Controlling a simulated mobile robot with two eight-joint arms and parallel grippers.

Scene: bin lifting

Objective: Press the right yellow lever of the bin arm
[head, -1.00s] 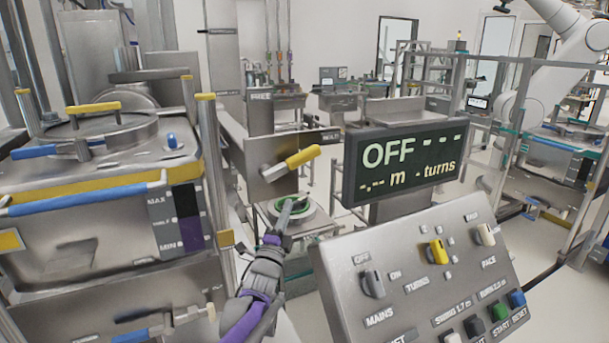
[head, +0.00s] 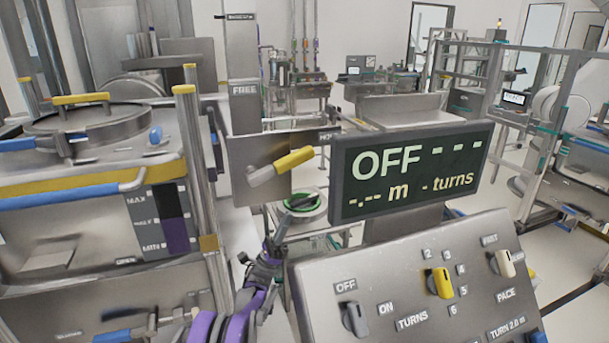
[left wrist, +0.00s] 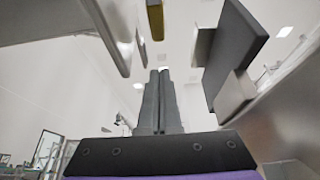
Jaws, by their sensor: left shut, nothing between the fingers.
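The yellow lever (head: 294,160) sticks out to the upper right from a steel plate (head: 243,150) in the middle of the head view. The left wrist view shows a yellow bar (left wrist: 155,20), which looks like this lever, beyond and above the fingertips. My left gripper (head: 280,232) is below the lever in the head view, apart from it. Its fingers are shut and empty, pressed together in the left wrist view (left wrist: 159,75). The fingertips are hard to make out in the head view. My right gripper is out of view.
A display (head: 412,172) reading OFF stands right of the lever. A sloped control panel (head: 400,265) with knobs fills the lower right. A steel vessel (head: 100,165) with yellow and blue handles stands left. A green ring (head: 318,199) lies below the lever.

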